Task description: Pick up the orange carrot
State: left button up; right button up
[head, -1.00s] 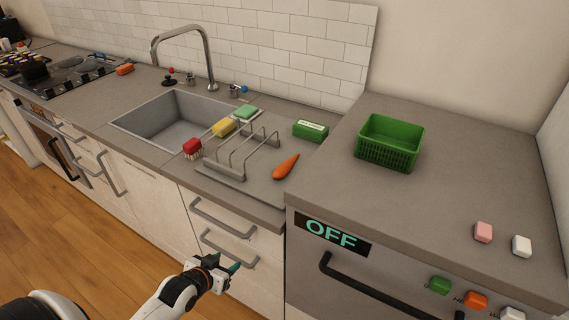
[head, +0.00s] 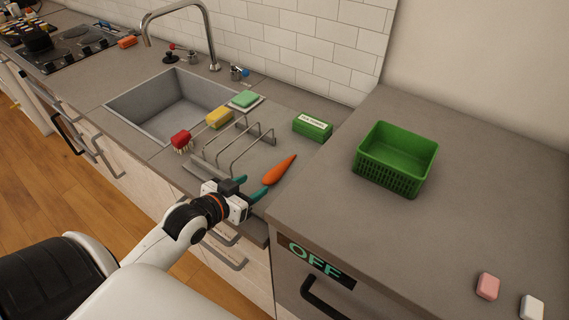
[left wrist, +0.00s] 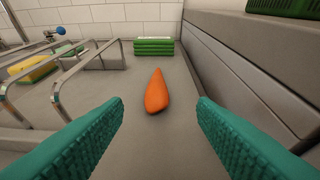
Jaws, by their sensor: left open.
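The orange carrot (head: 280,170) lies on the grey counter, between the metal rack and the raised counter on the right. In the left wrist view the carrot (left wrist: 157,92) lies ahead, with its thick end toward me and its tip pointing away. My left gripper (head: 252,190) is just short of the carrot's near end in the head view. Its teal fingers (left wrist: 160,118) are spread wide on either side of the carrot's line, with nothing between them. My right gripper is in neither view.
A wire rack (head: 235,148) stands left of the carrot. A green box (head: 312,127) lies behind it. A red brush (head: 181,139), a yellow sponge (head: 220,118) and a green sponge (head: 245,99) are near the sink (head: 170,105). A green basket (head: 396,160) stands on the raised counter.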

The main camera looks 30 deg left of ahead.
aim_at(274, 172)
pick_arm(q)
jog(key=p+x, duration=0.1)
jog(key=x, duration=0.3)
jog(key=shift+w, duration=0.35)
jog(key=shift+w+f, duration=0.2)
jog(key=shift+w, duration=0.1)
jog(key=shift+w+f, duration=0.2)
jog(key=shift+w, duration=0.4)
jog(key=x, duration=0.1)
jog(key=p+x, duration=0.1)
jog(key=x, duration=0.1)
jog(key=shift+w+a+f, duration=0.1)
jog(key=shift+a, duration=0.15)
jog(key=shift+w+d+f, duration=0.1)
jog(key=shift+w+f, duration=0.25)
jog(key=shift+w, duration=0.15)
jog(key=shift+s, duration=0.1)
jog(key=c, duration=0.4)
grip_shut()
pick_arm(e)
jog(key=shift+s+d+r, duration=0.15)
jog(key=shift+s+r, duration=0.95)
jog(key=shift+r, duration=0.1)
pick_arm(q)
jog(key=shift+r, duration=0.15)
